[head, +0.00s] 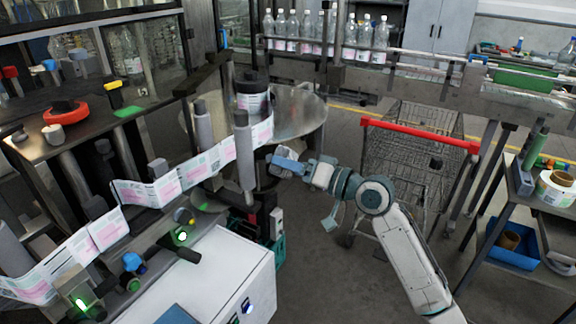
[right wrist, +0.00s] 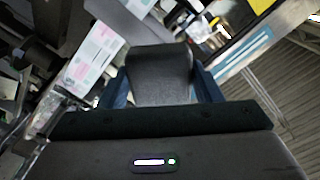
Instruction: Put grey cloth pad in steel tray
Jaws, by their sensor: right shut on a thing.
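My right gripper (head: 283,162) is at the middle of the head view, just right of an upright grey roller on the label machine. It is shut on a grey thing, which shows between the blue fingers in the right wrist view as a dark grey piece (right wrist: 160,75). This looks like the grey cloth pad. In the head view the pad is too small and too covered by the fingers to tell apart. I cannot make out a steel tray for certain in either view. My left gripper is not in view.
A label strip (head: 170,188) runs over rollers at the left. A round steel table (head: 300,118) is behind my gripper. A wire cart with a red handle (head: 420,136) stands to the right. A blue bin (head: 514,262) sits under the right bench. Bottles (head: 362,40) line the back.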

